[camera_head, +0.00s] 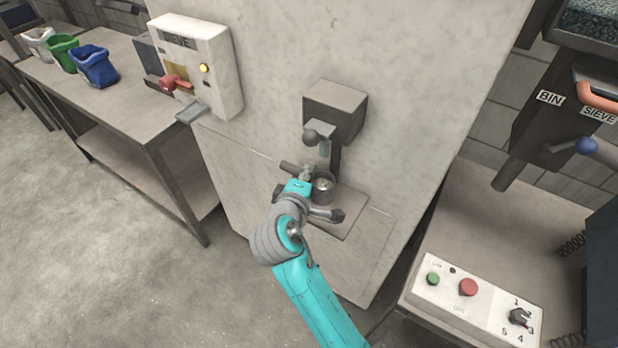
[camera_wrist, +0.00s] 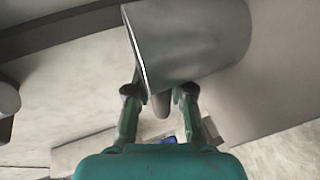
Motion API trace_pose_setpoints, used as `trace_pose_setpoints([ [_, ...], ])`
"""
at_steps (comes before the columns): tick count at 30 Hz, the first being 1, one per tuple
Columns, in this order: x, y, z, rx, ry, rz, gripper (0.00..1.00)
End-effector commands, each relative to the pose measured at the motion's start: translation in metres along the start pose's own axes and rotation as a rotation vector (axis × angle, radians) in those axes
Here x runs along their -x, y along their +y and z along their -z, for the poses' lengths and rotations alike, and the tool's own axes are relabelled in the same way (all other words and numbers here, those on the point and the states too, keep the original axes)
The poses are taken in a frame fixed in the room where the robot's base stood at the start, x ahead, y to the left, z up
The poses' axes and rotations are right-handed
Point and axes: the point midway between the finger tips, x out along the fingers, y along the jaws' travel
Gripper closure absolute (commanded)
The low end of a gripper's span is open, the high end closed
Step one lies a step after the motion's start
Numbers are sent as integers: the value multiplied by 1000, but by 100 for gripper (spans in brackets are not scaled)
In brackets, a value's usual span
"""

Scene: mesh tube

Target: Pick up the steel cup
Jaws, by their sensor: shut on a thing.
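The steel cup (camera_head: 323,192) is a grey metal cylinder at the small dark press-like fixture on the large stone block, in the middle of the head view. In the wrist view the cup (camera_wrist: 195,42) fills the upper middle, its side and pale rim edge showing. My gripper (camera_wrist: 160,95) is shut on the cup's narrow handle, which shows between the two fingertips. In the head view my gripper (camera_head: 307,178) is at the cup's left side, partly hidden by my wrist. I cannot tell whether the cup's base touches the fixture.
The dark fixture (camera_head: 335,108) overhangs the cup closely. A white sieve control box (camera_head: 215,70) is on the block's upper left. A bench (camera_head: 120,95) with blue, green and white bags stands left. A button panel (camera_head: 477,300) is at lower right.

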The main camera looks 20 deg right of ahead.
Motion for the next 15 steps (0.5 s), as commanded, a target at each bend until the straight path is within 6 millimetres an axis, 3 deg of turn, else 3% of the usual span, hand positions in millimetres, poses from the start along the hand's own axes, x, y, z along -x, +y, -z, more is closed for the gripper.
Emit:
trace_pose_setpoints([
  [15,12,26,4,-4,1,-3,100],
])
